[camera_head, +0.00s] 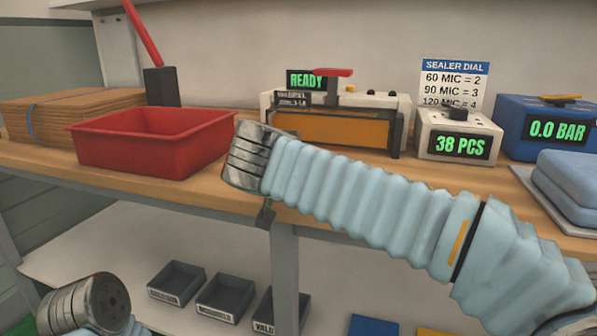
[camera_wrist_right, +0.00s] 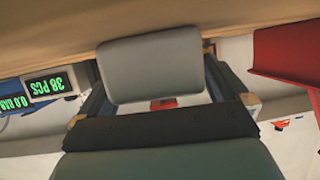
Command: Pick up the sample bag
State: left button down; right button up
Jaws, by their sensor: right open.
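I cannot make out a sample bag in either view. My right arm, in a light blue sleeve, reaches across the head view to a metal wrist in front of the bench. A small dark part of my right gripper (camera_head: 265,214) shows below that wrist, at the bench's front edge. In the right wrist view, the open gripper (camera_wrist_right: 155,108) shows as a grey pad and a large dark part, with no held thing visible between them. My left wrist's metal end is at the lower left of the head view; its gripper is out of view.
On the bench (camera_head: 40,155) stand a red bin (camera_head: 150,150), a sealer (camera_head: 340,128), a counter reading 38 PCS (camera_head: 458,143) and a blue box reading 0.0 BAR (camera_head: 545,125). Blue folded pads (camera_head: 568,185) lie at right. Several dark bins (camera_head: 224,296) sit on the lower shelf.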

jog(key=shift+w+d+f, duration=0.1)
jog(key=shift+w+f, duration=0.1)
jog(key=shift+w, duration=0.3)
jog(key=c, duration=1.1)
